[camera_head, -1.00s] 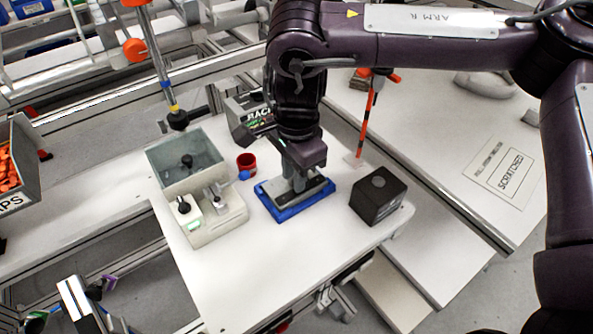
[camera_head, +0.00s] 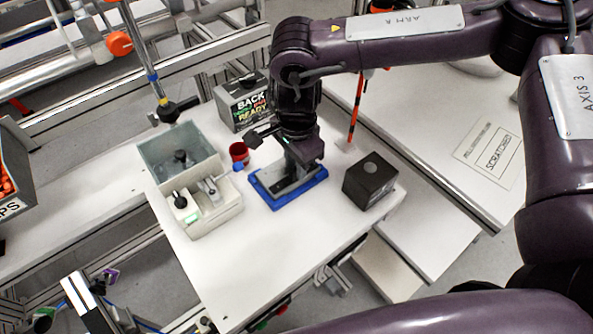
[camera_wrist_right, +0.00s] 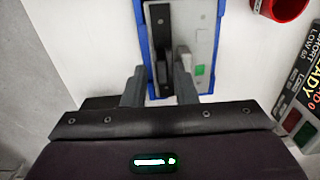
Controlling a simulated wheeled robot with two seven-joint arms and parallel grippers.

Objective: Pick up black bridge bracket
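The black bridge bracket (camera_wrist_right: 164,40) is a long dark piece on a grey plate (camera_wrist_right: 199,20) in a blue tray (camera_wrist_right: 222,8), seen in the right wrist view. In the head view the blue tray (camera_head: 262,194) is on the white table, and my right gripper hides much of what it holds. My right gripper (camera_wrist_right: 160,78) is open, its two grey fingers apart on either side of the bracket's near end. Contact cannot be told. In the head view my right gripper (camera_head: 290,176) is low over the tray. My left gripper is not in view.
A grey fixture with a bin (camera_head: 151,151) stands left of the tray, with a red cup (camera_head: 239,152) between. A black box (camera_head: 369,181) stands close on the right. A labelled box (camera_head: 238,103) is behind. The table front (camera_head: 240,262) is clear.

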